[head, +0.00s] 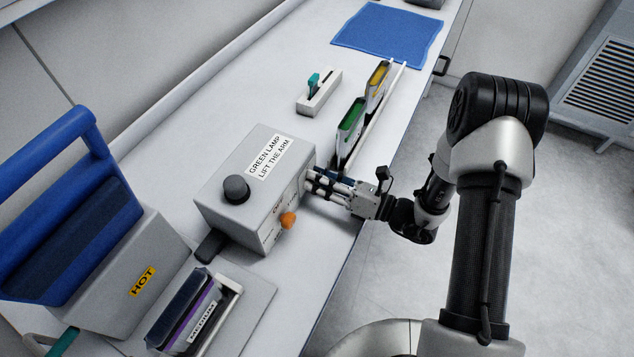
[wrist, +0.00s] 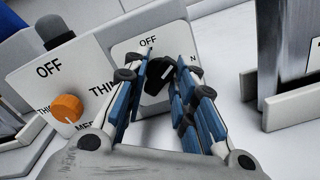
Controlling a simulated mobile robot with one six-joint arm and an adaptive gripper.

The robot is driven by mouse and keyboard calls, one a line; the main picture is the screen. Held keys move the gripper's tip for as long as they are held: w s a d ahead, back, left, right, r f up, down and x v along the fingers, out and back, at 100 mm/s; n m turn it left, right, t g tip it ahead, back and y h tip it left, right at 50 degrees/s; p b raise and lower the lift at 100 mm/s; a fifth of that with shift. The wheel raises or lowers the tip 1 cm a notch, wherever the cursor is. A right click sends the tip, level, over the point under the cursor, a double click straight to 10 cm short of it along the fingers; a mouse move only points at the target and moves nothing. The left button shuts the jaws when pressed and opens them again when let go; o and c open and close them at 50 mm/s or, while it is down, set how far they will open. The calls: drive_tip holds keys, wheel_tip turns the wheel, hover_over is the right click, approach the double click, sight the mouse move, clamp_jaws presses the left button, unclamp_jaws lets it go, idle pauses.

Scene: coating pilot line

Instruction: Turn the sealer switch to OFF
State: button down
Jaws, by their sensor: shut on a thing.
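The grey control box (head: 250,190) stands on the bench, with a label about a green lamp on top. In the wrist view its front has a white plate (wrist: 128,52) marked OFF at the top, with part of another word at the right. On this plate is the black switch (wrist: 158,76); its exact pointing is hard to tell, partly covered by the fingers. My gripper (head: 312,184) is at the box's front right end. In the wrist view my gripper (wrist: 163,68) has its fingers on both sides of the black switch, shut on it. The head view hides the switch.
An orange knob (head: 288,220) sits on the same front, left of my gripper in the wrist view. The blue-armed sealer (head: 140,275), marked HOT, stands at left. Upright packs in a rack (head: 352,128) stand close beyond my gripper. A blue mat (head: 390,33) lies farther back.

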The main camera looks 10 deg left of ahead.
drive_tip(key=n+b, duration=0.1)
drive_tip(key=n, duration=0.2)
drive_tip(key=shift+n+b, duration=0.3)
drive_tip(key=shift+n, duration=0.1)
drive_tip(key=shift+f+n+b, duration=0.15)
drive_tip(key=shift+n+b, duration=0.6)
drive_tip(key=shift+n, duration=0.05)
drive_tip(key=n+b, duration=0.3)
drive_tip(key=n, duration=0.1)
drive_tip(key=shift+n, duration=0.3)
drive_tip(key=c, duration=1.8)
unclamp_jaws()
drive_tip(key=shift+n, duration=0.3)
drive_tip(key=o, duration=0.6)
drive_tip(key=shift+c, duration=0.2)
